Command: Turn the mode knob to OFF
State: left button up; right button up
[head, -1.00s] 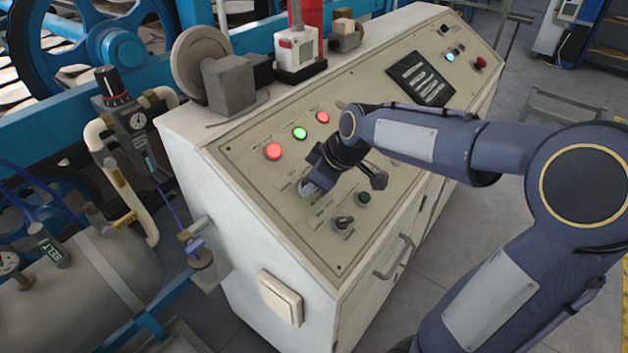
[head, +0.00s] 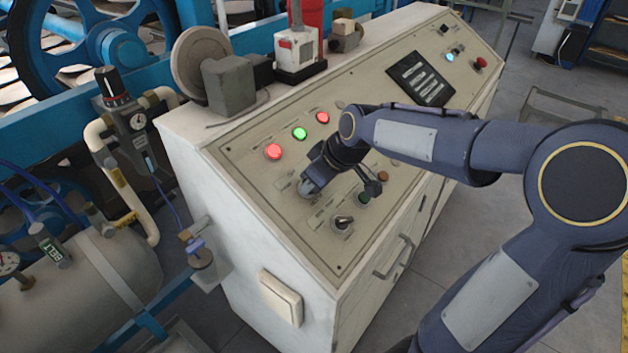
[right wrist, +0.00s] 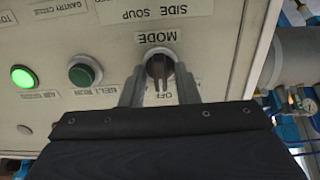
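The mode knob (right wrist: 160,66) is a dark round knob with a raised grip, below the MODE label in the right wrist view. An OFF label, partly covered, lies below it there. Its exact pointing direction is hard to tell. My right gripper (right wrist: 160,82) has one grey finger on each side of the knob, with small gaps showing. In the head view my right gripper (head: 309,187) is down at the sloped panel and hides the knob. My left gripper is not in view.
The control panel (head: 245,155) carries lit red and green buttons (head: 299,133) above the gripper. A dark green button (right wrist: 85,70) sits beside the knob in the right wrist view. Another black selector knob (head: 343,222) stands nearer the panel's front edge.

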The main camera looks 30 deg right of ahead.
jog(key=shift+o, duration=0.5)
jog(key=shift+r, duration=0.1)
jog(key=v, duration=0.7)
jog(key=shift+s+r, duration=0.2)
jog(key=shift+r, duration=0.05)
jog(key=shift+d, duration=0.1)
jog(key=s+a+f+m, duration=0.3)
jog(key=s+a+f, duration=0.1)
jog(key=s, duration=0.5)
jog(key=s+a+f+m+y, duration=0.1)
jog(key=s+a+f+m, duration=0.2)
jog(key=s, duration=0.6)
jog(key=shift+a+f+y, duration=0.3)
jog(key=shift+a+f, duration=0.4)
jog(key=shift+a, duration=0.2)
